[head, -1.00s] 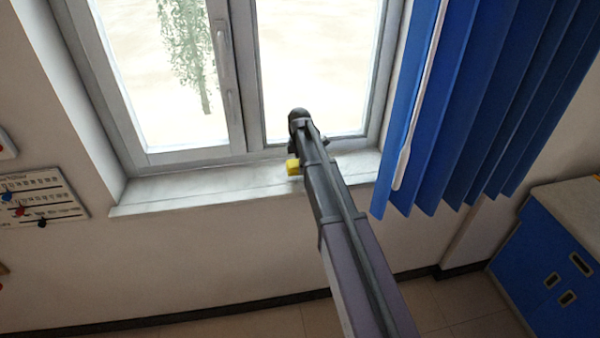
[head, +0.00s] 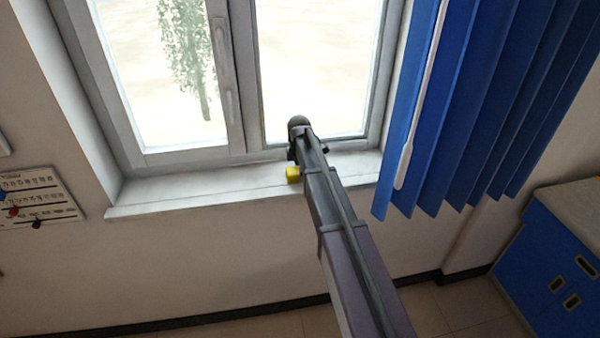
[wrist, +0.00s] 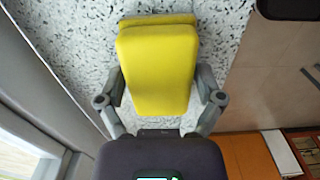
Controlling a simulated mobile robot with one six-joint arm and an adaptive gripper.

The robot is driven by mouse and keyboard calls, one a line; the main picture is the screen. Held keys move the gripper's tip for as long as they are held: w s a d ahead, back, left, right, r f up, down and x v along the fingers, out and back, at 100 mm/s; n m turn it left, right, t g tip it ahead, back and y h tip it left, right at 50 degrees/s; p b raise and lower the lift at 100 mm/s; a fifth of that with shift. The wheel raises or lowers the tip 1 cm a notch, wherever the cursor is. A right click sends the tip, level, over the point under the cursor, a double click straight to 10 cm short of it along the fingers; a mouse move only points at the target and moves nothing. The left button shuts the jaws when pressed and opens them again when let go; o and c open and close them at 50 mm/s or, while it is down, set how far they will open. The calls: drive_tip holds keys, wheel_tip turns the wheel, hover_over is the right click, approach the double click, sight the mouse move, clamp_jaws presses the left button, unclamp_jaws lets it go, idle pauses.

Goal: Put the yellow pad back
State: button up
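The yellow pad (wrist: 160,70) is a thick block with rounded edges. In the wrist view it lies between the two fingers of my gripper (wrist: 160,88), which press against its left and right sides. A second yellow edge shows behind its far end; I cannot tell whether it is part of the same pad. In the head view the yellow pad (head: 292,175) shows as a small block left of my arm, at the window sill (head: 190,188). My fingers are hidden there by the arm. I cannot tell whether the pad touches the sill.
The speckled sill top (wrist: 75,50) lies behind the pad in the wrist view. Blue vertical blinds (head: 470,110) hang right of my arm. A window (head: 230,80) stands behind the sill. A blue cabinet (head: 550,270) is at the lower right. The sill's left part is clear.

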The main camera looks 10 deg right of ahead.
drive_tip(key=shift+r, duration=0.15)
idle(0.4)
wheel_tip(320, 180, up, 12)
drive_tip(key=p, duration=1.2)
idle(0.8)
drive_tip(key=s+m, duration=1.8)
drive_tip(key=s, duration=1.1)
wheel_tip(320, 180, down, 8)
drive_tip(key=b, duration=0.8)
